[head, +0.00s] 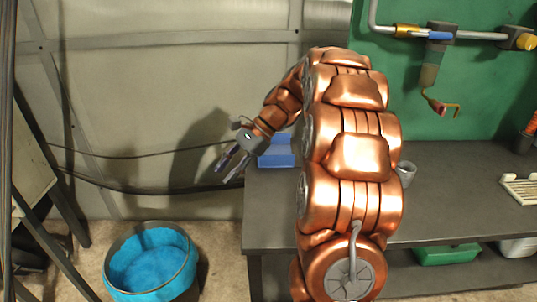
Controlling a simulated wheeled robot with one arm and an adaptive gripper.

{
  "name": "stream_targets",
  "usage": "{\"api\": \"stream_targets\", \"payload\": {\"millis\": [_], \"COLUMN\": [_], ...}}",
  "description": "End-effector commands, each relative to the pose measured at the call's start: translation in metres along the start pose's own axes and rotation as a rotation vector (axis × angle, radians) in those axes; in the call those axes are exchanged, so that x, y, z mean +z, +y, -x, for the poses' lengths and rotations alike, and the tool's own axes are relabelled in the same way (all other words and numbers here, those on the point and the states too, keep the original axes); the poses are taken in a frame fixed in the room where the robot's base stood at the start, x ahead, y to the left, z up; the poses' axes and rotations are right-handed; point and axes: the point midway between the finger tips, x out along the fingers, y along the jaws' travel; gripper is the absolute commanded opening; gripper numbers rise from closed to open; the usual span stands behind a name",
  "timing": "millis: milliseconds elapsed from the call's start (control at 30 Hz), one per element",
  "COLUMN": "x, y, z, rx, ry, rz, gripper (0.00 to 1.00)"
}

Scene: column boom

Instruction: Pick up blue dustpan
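A blue object (277,155), which looks like the blue dustpan, lies at the left end of the dark grey bench (450,190). It has a flat, angular shape. My arm stands in front of the bench beside its right side and may hide part of it. My gripper (228,174) is in the air to the left of the blue object, pointing down and to the left. Its two fingers are apart, with nothing visible between them. No contact with the blue object is visible.
A round tub with a bright blue inside (150,262) stands on the floor at lower left. A grey cup (405,173) is on the bench right of my arm, and a white rack (520,188) lies farther right. A pipe (475,35) runs along the green wall.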

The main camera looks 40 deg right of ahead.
Motion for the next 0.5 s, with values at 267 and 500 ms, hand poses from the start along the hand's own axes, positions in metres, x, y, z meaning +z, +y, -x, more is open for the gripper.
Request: {"api": "stream_targets", "payload": {"millis": [267,500], "x": [-0.097,-0.175], "y": [-0.031,-0.029], "z": [0.055,0.106], "rx": [-0.201,-0.349], "ry": [-0.124,-0.229], "rz": [-0.259,-0.435], "gripper": [0.35,0.35]}}
